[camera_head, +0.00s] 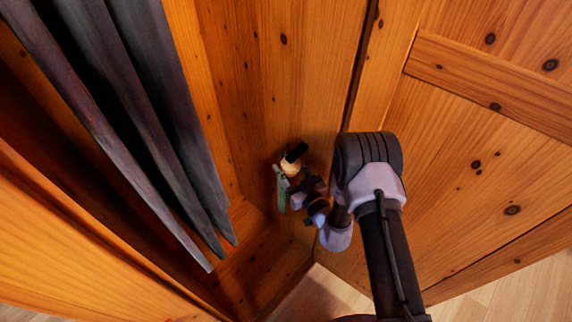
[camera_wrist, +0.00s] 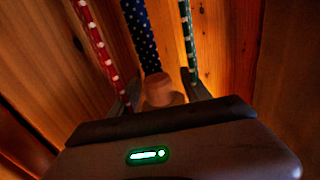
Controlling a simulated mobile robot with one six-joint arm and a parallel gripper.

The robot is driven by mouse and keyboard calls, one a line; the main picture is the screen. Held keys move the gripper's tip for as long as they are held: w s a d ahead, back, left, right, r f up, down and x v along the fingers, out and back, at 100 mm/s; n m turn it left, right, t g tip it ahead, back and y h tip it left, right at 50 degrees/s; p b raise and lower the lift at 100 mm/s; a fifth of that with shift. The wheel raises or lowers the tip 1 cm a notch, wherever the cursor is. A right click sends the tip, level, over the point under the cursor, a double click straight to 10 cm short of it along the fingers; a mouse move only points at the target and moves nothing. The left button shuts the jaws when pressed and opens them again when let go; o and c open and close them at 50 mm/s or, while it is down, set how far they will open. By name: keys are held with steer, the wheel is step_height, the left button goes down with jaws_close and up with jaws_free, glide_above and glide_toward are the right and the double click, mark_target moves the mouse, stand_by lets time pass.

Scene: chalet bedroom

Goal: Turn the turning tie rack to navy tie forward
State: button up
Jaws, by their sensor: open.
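The turning tie rack shows in the wrist view as a round, light wooden knob (camera_wrist: 160,90) with ties around it. The navy tie (camera_wrist: 140,35) with white dots hangs just behind the knob, near the middle. A red tie (camera_wrist: 97,45) with white marks is at left, and a green tie (camera_wrist: 188,40) with pale marks at right. My gripper (camera_wrist: 157,97) is open, with one finger on each side of the knob; I cannot tell whether they touch it. In the head view, my gripper (camera_head: 299,178) is at the small tan knob (camera_head: 290,167), and a green tie (camera_head: 281,190) hangs beside it.
Dark hanging garments (camera_head: 130,110) fill the left of the wooden wardrobe. A knotty wooden panel (camera_head: 285,70) stands behind the rack. A wooden door panel (camera_head: 490,140) spreads to the right of my arm. Pale plank floor (camera_head: 510,295) shows at the lower right.

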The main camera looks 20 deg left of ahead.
steer(key=shift+x, duration=1.05)
jaws_close()
steer(key=shift+n+g+y+b, duration=0.3)
steer(key=shift+n+g+y, duration=0.4)
steer(key=shift+g, duration=0.3)
steer(key=shift+s+a+n+g+y, duration=0.15)
steer(key=shift+s+n+g+y, duration=0.15)
steer(key=shift+n+g+y, duration=0.65)
steer(key=shift+h, duration=0.25)
jaws_free()
